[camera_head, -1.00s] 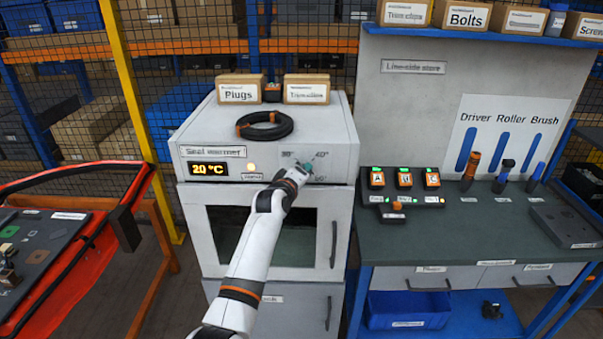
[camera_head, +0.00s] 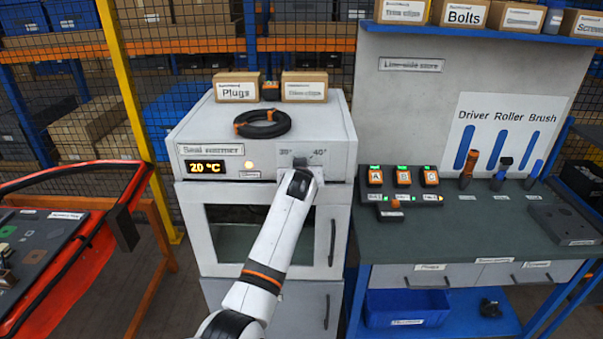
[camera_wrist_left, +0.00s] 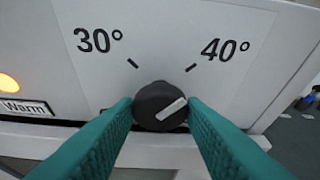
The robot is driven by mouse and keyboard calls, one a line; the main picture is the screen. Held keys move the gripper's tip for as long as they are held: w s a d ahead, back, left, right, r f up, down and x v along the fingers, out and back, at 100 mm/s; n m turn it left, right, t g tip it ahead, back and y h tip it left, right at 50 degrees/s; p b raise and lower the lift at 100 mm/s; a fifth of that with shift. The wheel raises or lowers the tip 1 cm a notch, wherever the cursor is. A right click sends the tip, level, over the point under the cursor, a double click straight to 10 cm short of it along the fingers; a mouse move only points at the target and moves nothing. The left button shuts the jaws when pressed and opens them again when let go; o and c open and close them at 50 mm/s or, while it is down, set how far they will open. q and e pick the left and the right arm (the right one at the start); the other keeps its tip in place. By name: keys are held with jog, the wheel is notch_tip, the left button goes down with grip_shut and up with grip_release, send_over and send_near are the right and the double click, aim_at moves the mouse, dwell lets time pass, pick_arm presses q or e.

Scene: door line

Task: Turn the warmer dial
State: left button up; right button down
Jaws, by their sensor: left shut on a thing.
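The seal warmer (camera_head: 265,145) is a white cabinet whose display (camera_head: 205,166) reads 20 °C. Its dial (camera_wrist_left: 160,106) is a round black knob on the front panel, with printed marks for 30° at upper left and 40° at upper right. The dial's white pointer line slants to the upper right, toward the 40° side. My left gripper (camera_wrist_left: 160,112) has its teal fingers on both sides of the dial, shut on it. In the head view my wrist hides most of the dial. My right gripper is not in view.
An amber lamp (camera_head: 249,165) glows beside the Warm label. A black ring (camera_head: 262,124) and labelled boxes (camera_head: 237,86) sit on top of the warmer.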

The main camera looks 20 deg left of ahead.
pick_arm(q)
jog(key=shift+w+d+f+m+t+y+b, duration=0.15)
jog(key=shift+m+y+b, duration=1.15)
jog(key=shift+m+b, duration=0.75)
jog(key=shift+s+d+m+t+y+b, duration=0.1)
jog(key=shift+d+m+t+y+b, duration=0.1)
jog(key=shift+m+y+b, duration=1.8)
jog(key=shift+w+d+f+m+t+y+b, duration=0.15)
jog(key=shift+m+y+b, duration=0.8)
jog(key=shift+m, duration=1.9)
jog(key=shift+r+h+b, duration=0.1)
jog(key=shift+h+b, duration=0.15)
jog(key=shift+b, duration=0.1)
jog(key=o, duration=0.7)
jog(key=shift+o, duration=1.4)
jog(key=shift+f, duration=0.2)
